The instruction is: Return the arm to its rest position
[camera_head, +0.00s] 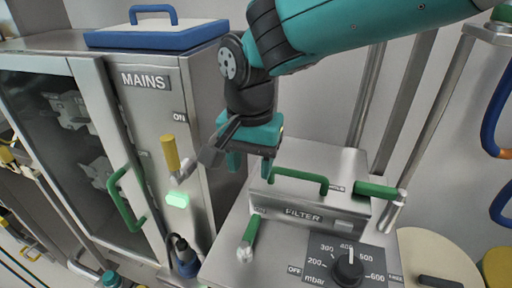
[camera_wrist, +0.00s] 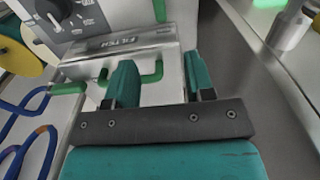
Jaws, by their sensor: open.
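My gripper (camera_head: 250,168) hangs from my teal arm near the middle of the head view. It points down in front of the wall between the MAINS cabinet and the FILTER unit. In the wrist view my gripper (camera_wrist: 158,85) shows two teal fingers spread apart with nothing held between them. Past the fingers, the wrist view shows the FILTER unit (camera_wrist: 130,40) and part of its green handle. In the head view the fingertips appear close to the left end of that unit's green handle (camera_head: 300,178); I cannot tell whether they touch.
The MAINS cabinet (camera_head: 150,130) stands left, with a yellow-handled lever (camera_head: 170,153), a lit green lamp (camera_head: 178,200) and a green door handle (camera_head: 122,195). The FILTER unit has a black dial (camera_head: 347,270) and a green lever (camera_head: 251,230). Blue hoses (camera_head: 492,115) hang right.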

